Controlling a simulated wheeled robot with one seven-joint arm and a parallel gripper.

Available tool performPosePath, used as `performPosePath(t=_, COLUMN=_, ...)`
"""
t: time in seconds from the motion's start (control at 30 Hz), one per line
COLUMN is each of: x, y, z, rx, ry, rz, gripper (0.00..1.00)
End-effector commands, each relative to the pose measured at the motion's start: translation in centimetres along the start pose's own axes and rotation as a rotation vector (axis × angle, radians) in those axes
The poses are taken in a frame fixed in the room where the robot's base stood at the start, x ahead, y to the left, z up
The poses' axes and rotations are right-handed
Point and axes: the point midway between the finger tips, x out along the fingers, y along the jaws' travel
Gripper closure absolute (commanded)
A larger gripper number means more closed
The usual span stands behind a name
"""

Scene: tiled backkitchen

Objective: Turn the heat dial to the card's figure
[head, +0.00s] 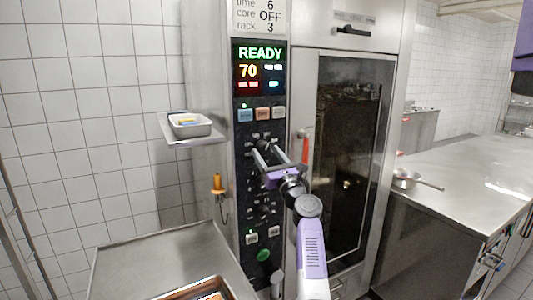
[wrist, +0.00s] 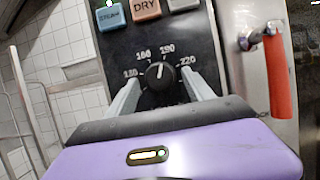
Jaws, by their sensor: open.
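The heat dial (wrist: 161,76) is a round black knob on the dark control panel, seen in the wrist view. Figures 160, 190 and 220 show around it, with a less clear one at its left. Its white pointer mark points up, between 160 and 190. My gripper (wrist: 163,78) is open, with one finger on each side of the dial; whether they touch it I cannot tell. In the head view my gripper (head: 267,152) is at the panel and partly hides the dial. The card (head: 259,16) shows time 6, core OFF, rack 3; its top is cut off.
The display (head: 260,66) reads READY and 70. A red door handle (head: 305,147) stands right of my gripper. A shelf (head: 196,141) with a metal pan (head: 190,124) juts out at left. A steel counter (head: 470,185) is at right.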

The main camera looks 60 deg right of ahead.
Motion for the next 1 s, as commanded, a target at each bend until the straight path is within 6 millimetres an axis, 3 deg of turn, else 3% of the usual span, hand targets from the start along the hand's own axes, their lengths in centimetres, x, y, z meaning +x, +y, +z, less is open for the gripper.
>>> performPosePath(t=0.37, x=0.82, y=0.0, z=0.0, rx=-0.001, ry=0.0, rz=0.0, gripper=0.39)
performPosePath(t=0.67, x=0.82, y=0.01, z=0.01, rx=-0.001, ry=0.0, rz=0.0, gripper=0.94)
performPosePath(t=1.0, x=0.85, y=-0.01, z=0.03, rx=-0.012, ry=-0.001, rz=0.004, gripper=0.96)
